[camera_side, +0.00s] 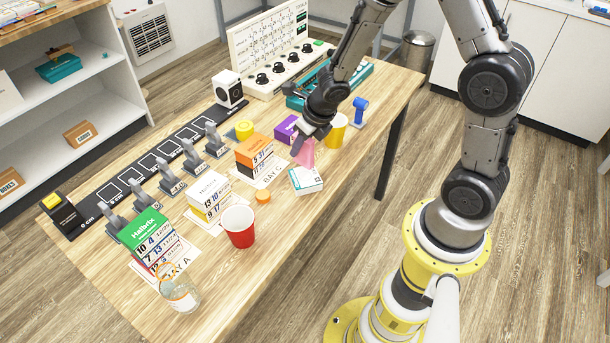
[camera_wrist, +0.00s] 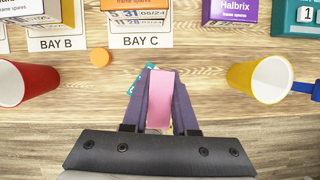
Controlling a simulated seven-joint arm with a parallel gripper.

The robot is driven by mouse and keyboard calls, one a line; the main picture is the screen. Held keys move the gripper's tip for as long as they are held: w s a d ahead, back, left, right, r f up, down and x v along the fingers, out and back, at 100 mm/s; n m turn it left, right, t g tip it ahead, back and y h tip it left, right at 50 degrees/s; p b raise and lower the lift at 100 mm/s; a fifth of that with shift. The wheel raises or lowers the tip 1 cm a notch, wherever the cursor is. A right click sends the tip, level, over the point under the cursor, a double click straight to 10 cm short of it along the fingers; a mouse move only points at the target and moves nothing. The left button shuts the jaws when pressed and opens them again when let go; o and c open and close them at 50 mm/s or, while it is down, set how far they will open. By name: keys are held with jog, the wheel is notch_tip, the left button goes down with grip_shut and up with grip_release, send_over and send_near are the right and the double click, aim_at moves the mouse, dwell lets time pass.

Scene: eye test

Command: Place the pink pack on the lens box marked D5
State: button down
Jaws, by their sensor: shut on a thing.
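My gripper (camera_side: 301,142) is shut on the pink pack (camera_side: 306,154) and holds it above the table. In the wrist view the pink pack (camera_wrist: 161,98) stands between the two purple-grey fingers of my gripper (camera_wrist: 160,85). A small white box with teal print (camera_side: 306,181) lies on the table, just below and in front of the pack in the side view. I cannot read a D5 mark on it. In the wrist view only a teal-and-white corner (camera_wrist: 134,82) shows beside the fingers; the pack and gripper hide the rest.
A yellow cup (camera_side: 337,130) stands right of my gripper, and a red cup (camera_side: 238,226) at the left. An orange box stack (camera_side: 255,153) stands on the BAY C sheet (camera_wrist: 139,37). A purple box (camera_side: 285,128) and an orange cap (camera_side: 263,196) are near.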

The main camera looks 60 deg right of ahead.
aim_at(301, 159)
jog(key=shift+s+a+f+n, duration=0.1)
jog(key=shift+s+a+n, duration=0.35)
jog(key=shift+n, duration=0.15)
jog(key=shift+f, duration=1.5)
jog(key=shift+f, duration=0.1)
jog(key=c, duration=0.7)
grip_release()
